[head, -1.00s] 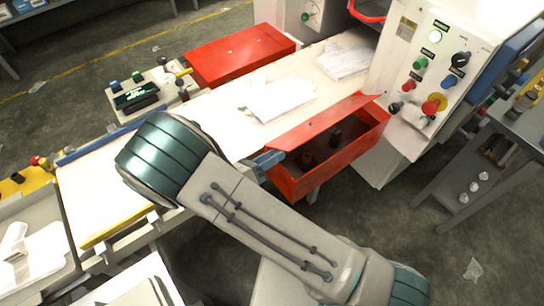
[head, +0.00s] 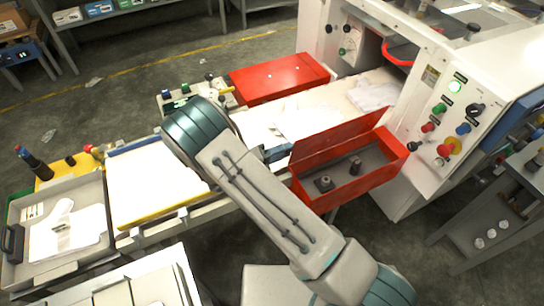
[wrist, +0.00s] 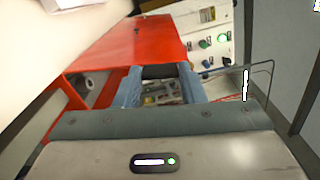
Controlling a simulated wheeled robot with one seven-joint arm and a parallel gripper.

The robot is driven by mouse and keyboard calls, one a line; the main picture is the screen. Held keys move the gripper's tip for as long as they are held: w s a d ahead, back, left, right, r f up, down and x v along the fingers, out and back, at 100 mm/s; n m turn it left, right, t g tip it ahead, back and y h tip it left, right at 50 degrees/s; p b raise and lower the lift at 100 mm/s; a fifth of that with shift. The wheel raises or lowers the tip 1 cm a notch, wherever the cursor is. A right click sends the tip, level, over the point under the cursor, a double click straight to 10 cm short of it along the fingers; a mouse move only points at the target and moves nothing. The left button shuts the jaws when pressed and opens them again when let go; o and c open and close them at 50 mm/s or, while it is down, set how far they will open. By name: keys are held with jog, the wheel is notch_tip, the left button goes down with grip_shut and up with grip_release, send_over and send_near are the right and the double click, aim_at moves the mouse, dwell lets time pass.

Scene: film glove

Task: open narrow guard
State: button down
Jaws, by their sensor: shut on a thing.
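The narrow guard (head: 335,143) is a red lid on the near side of the machine's belt. It stands raised, tilted up along the back of its red box (head: 365,185), whose grey inside with dark fittings shows. In the wrist view the guard (wrist: 125,45) fills the upper middle, in front of the fingers. My gripper (head: 280,152) is at the left end of the guard. In the wrist view its blue fingers (wrist: 160,85) are shut on a dark bar at the guard's edge, which looks like its handle. The grip itself is partly hidden between the fingers.
A wider red guard (head: 278,78) lies shut across the belt. The white belt (head: 245,125) carries pale gloves. A control panel (head: 450,118) with buttons stands right of the box. A grey tray (head: 90,262) is at left.

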jog(key=shift+w+a+r, duration=0.1)
jog(key=shift+w, duration=0.1)
dwell(0.3)
jog(key=c, duration=0.9)
grip_release()
jog(key=b+v, duration=0.3)
jog(key=v, duration=1.1)
jog(key=shift+w, duration=0.1)
